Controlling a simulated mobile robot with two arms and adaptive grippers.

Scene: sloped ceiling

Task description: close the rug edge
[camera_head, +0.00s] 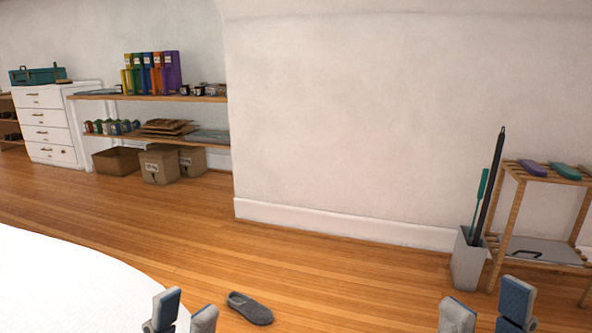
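A large white surface (65,285) with a curved edge fills the lower left; it may be the rug, but I cannot tell whether it lies flat on the floor. No fold or gap in its edge is clear. My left gripper (185,316) is at the bottom, in front of its right edge in the picture, with its fingertips apart and nothing between them. My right gripper (487,312) is at the bottom right, also with fingertips apart and empty. The lower parts of both grippers are cut off by the frame.
A grey slipper (250,308) lies on the wooden floor (330,275) right of my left gripper. An umbrella stand (468,262) and a wooden rack (540,263) stand at the right. Shelves (160,137), boxes (160,166) and a white drawer unit (48,125) line the back left.

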